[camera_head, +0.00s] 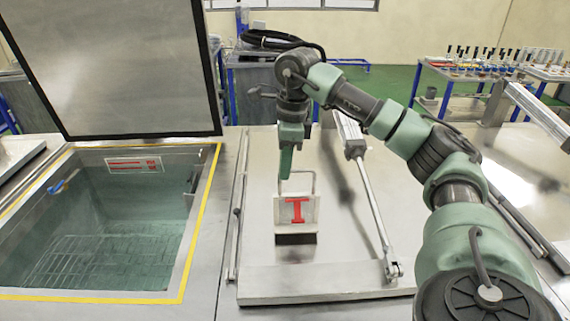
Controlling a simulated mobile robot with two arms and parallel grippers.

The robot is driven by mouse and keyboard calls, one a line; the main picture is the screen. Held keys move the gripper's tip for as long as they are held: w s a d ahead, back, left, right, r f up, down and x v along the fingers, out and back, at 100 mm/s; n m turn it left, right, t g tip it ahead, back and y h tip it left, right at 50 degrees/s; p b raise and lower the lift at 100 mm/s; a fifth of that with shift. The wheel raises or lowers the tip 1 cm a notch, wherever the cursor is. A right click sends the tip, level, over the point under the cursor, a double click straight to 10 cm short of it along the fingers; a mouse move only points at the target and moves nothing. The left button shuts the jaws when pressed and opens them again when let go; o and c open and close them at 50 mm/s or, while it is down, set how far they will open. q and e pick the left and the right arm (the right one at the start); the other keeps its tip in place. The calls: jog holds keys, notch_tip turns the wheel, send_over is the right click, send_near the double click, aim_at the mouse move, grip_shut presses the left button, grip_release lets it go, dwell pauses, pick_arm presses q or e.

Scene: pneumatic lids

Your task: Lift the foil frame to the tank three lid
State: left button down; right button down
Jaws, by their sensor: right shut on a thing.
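The foil frame (283,212) is a pale plate with a red mark on its face and a grey wire handle on top. It is upright over the closed metal lid (330,277) in the middle of the head view. A dark strip shows under it; I cannot tell whether the frame touches the lid. My right gripper (286,176) points down and is shut on the frame's handle; its fingertips show only from the side. My left gripper is out of view. No tank number is readable.
An open tank (203,215) with a yellow-taped rim and a wire rack inside is at left, its lid (120,70) raised. A lid strut (372,200) stands right of the frame. Racks of small coloured items (500,62) are at back right.

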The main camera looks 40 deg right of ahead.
jog(key=shift+f, duration=0.4)
jog(key=shift+f+b, duration=0.65)
jog(key=shift+f, duration=0.1)
dwell(0.3)
jog(key=c, duration=1.5)
grip_release()
jog(key=shift+o, duration=0.2)
jog(key=shift+r, duration=0.1)
